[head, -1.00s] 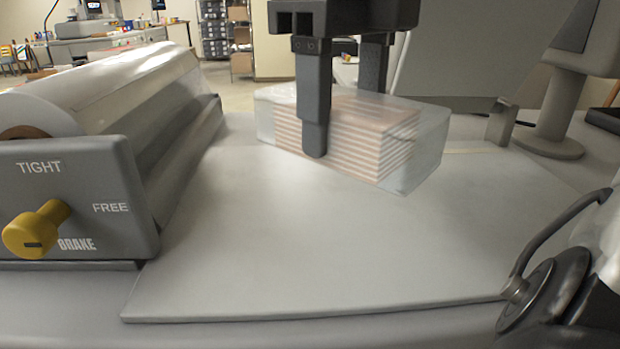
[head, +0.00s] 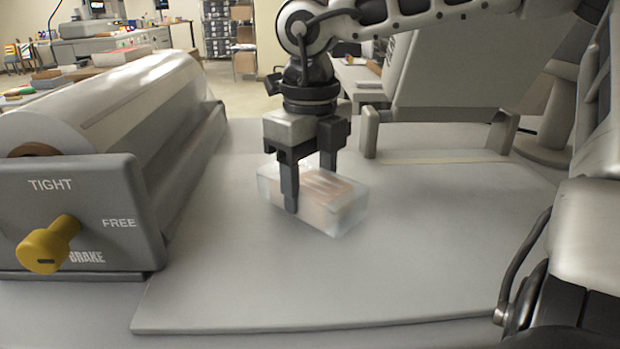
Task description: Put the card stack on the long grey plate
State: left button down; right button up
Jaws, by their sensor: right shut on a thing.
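The card stack (head: 335,212) is a pale brown, layered block in a clear wrap, near the middle of the head view. My right gripper (head: 308,190) reaches down from above and is shut on it, with one finger on its near side and the other partly hidden behind it. The long grey plate (head: 300,285) lies flat below, wide and bare. The stack is over its far half and looks roughly level. I cannot tell whether its underside touches the plate. My left gripper is not in view.
A roller unit (head: 135,110) with a grey brake panel (head: 110,195) and yellow knob (head: 48,245) borders the plate's left side. A tilted grey panel (head: 465,75) stands on supports at the back right. The plate's front is clear.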

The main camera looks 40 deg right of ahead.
jog(key=shift+f, duration=0.15)
jog(key=shift+f+b, duration=0.25)
jog(key=shift+b, duration=0.1)
jog(key=o, duration=1.2)
jog(key=shift+r, duration=0.1)
